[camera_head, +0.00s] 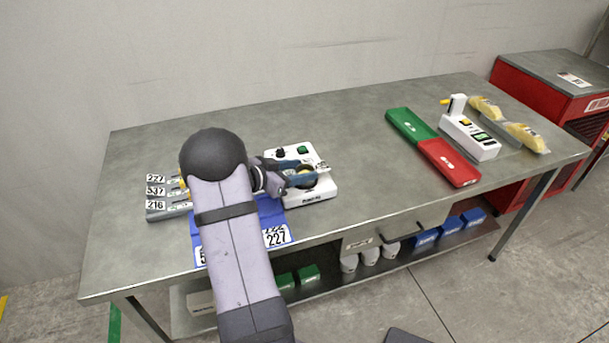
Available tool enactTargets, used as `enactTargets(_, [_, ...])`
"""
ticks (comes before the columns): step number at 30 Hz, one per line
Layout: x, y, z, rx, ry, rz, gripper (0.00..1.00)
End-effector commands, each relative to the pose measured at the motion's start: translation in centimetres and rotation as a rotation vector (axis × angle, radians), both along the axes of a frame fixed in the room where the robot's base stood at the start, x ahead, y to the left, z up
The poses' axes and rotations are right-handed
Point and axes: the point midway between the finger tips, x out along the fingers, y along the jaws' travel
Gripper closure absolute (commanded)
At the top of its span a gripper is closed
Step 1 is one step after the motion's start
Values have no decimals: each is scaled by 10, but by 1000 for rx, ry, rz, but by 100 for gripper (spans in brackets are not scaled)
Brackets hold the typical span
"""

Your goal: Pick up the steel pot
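A small round pot-like thing (304,171), dark-rimmed with a yellowish inside, sits at the white device (319,192) on the bench's left half. I cannot tell for sure that it is the steel pot. My gripper (303,173) reaches in from the left, with its blue fingers on the far and near sides of this round thing. The fingers stand apart, but whether they touch it is too small to tell. My arm hides part of the blue mat with number cards (277,236).
Numbered grey blocks (156,204) lie left of my arm. A green tray (409,125) and a red tray (449,162) lie to the right, beside a white machine (469,136) and yellow packs (524,136). The bench middle (357,155) is clear.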

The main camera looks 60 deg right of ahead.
Motion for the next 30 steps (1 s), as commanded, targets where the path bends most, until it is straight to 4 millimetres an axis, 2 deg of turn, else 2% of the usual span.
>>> enactTargets(1, [-1,0,-1,2,0,-1,74])
enactTargets(2, [-1,1,-1,2,1,-1,81])
enactTargets(3, [-1,1,-1,3,2,-1,83])
enactTargets(5, [-1,1,-2,4,1,-1,83])
enactTargets(6, [-1,1,-1,3,1,0,87])
enactTargets(16, [0,1,4,3,0,-1,87])
enactTargets(20, [0,0,18,0,-2,-1,87])
enactTargets(30, [0,0,76,-2,-3,-1,87])
